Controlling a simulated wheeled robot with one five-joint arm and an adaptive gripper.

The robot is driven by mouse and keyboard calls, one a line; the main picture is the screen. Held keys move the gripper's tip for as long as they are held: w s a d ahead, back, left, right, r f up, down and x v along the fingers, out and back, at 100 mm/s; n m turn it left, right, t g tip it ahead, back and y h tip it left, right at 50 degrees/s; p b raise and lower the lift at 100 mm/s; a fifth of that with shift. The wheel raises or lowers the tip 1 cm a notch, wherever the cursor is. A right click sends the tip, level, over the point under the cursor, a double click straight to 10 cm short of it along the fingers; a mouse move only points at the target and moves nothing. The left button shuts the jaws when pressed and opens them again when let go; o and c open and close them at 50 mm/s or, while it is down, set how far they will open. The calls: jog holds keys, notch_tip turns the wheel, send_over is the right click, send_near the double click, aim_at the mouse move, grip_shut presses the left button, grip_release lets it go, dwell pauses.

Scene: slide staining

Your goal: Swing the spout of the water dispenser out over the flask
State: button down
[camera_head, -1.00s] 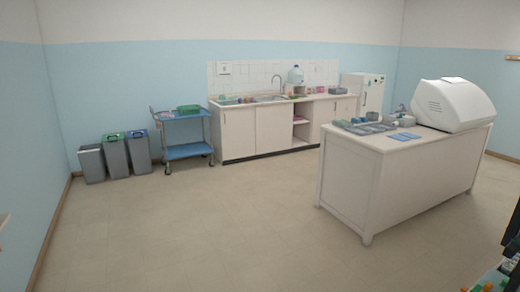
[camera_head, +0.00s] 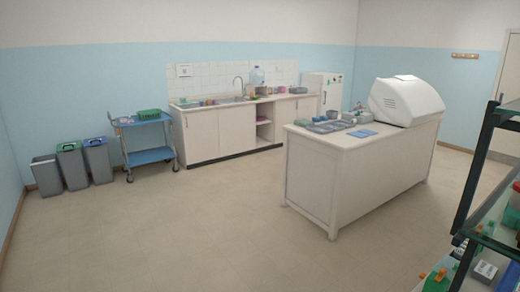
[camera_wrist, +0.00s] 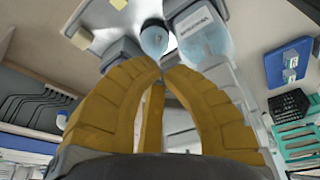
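I cannot pick out the flask among the small things on that counter. My gripper (camera_wrist: 161,72) shows only in the wrist view.
A white island bench (camera_head: 365,180) with trays and a white machine (camera_head: 405,101) stands at right. A dark-framed shelf (camera_head: 478,165) is close at right. A blue trolley (camera_head: 151,156) and several bins (camera_head: 75,165) stand at left. The middle floor is clear.

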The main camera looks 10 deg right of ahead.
jog(key=shift+s+d+p, duration=0.6)
jog(key=shift+d+p, duration=0.05)
jog(key=shift+d, duration=0.05)
jog(key=shift+s+d+p, duration=0.3)
jog(key=shift+s+d, duration=0.25)
jog(key=shift+d, duration=0.45)
jog(key=shift+s+d, duration=0.2)
jog(key=shift+d, duration=0.3)
jog(key=shift+s+d, duration=0.15)
jog(key=shift+d, duration=0.4)
